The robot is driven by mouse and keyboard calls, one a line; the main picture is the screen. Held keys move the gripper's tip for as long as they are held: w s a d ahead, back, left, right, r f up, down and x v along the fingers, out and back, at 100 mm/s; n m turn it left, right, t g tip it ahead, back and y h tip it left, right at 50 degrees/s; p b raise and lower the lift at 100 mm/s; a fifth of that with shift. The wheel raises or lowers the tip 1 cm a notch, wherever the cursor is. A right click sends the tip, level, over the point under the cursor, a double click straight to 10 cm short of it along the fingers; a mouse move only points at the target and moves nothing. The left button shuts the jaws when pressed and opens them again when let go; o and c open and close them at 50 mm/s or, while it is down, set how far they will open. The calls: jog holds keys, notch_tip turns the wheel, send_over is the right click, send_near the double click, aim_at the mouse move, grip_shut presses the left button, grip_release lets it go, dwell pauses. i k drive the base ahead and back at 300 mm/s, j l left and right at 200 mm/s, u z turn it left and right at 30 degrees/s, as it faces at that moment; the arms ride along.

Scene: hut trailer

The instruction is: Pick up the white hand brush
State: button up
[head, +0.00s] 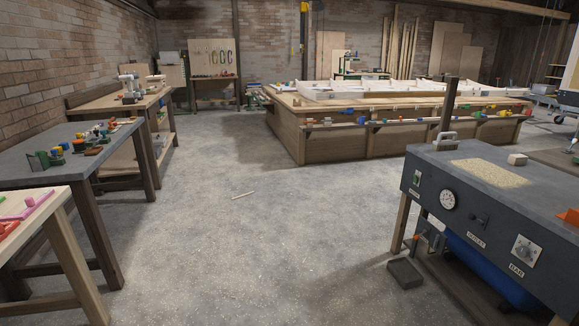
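A small whitish object with a raised handle (444,138) sits at the far left corner of the dark-topped machine table (425,165) on the right. It looks like the white hand brush, but it is too small to be sure. My gripper is not in view.
A dark post (447,105) rises behind the whitish object. A dark tray (405,273) lies on the floor by the machine table, and a thin stick (242,195) lies mid-floor. Workbenches (62,150) line the left; a large wooden platform (340,140) stands behind. The central floor is mostly clear.

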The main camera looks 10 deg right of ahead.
aim_at(440, 144)
jog(key=i+z, duration=0.2)
jog(key=i, duration=0.75)
jog(key=i+z, duration=0.25)
jog(key=i, duration=0.75)
jog(key=i+l, duration=0.15)
jog(key=i, duration=0.4)
jog(key=i+l, duration=0.15)
jog(key=i, duration=0.4)
jog(key=i+l, duration=0.15)
jog(key=i, duration=0.4)
jog(key=i+l, duration=0.25)
jog(key=k+l+z, duration=0.05)
jog(key=l, duration=0.05)
